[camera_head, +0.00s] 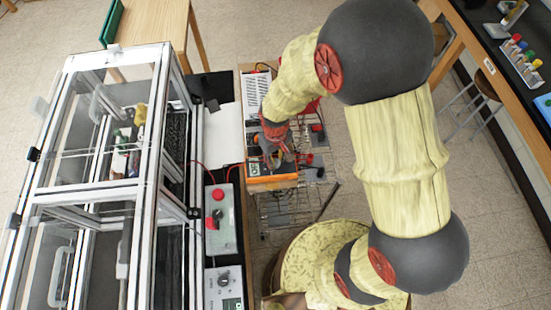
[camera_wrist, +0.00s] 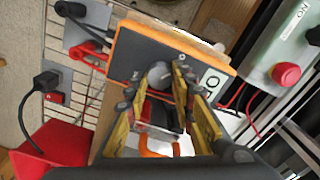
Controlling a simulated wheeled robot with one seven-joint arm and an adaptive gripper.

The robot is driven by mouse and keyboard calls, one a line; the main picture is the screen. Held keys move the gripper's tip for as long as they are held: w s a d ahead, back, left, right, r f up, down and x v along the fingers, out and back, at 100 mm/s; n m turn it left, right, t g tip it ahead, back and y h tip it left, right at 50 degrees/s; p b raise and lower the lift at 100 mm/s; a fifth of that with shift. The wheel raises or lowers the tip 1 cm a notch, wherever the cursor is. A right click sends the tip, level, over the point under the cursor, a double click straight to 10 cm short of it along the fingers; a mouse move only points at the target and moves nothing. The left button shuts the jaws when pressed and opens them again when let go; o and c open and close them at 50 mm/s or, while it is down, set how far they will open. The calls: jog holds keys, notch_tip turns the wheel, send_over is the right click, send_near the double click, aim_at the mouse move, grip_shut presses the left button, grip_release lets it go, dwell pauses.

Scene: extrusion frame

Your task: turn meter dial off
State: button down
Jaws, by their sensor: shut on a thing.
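The meter (camera_head: 270,184) is a dark box with an orange edge on the bench right of the glazed frame. In the wrist view the meter (camera_wrist: 130,45) shows its dark face, a white display and printed marks. Its round grey dial (camera_wrist: 160,74) sits between the fingertips of my gripper (camera_wrist: 158,82). The yellow-sided fingers are closed in on the dial, one on each side. They partly hide it, so its pointer setting cannot be read. In the head view my gripper (camera_head: 277,152) is over the meter and covers the dial.
A control box with a red button (camera_wrist: 286,74) is beside the meter; this box (camera_head: 221,225) stands left in the head view. The glazed extrusion frame (camera_head: 150,170) fills the left. Red leads (camera_wrist: 90,52), black plugs (camera_wrist: 47,80) and a red bin (camera_wrist: 50,150) are near the meter.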

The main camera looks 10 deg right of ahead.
jog(key=shift+n, duration=0.8)
jog(key=c, duration=1.6)
grip_release()
jog(key=shift+o, duration=0.5)
notch_tip(320, 180, up, 12)
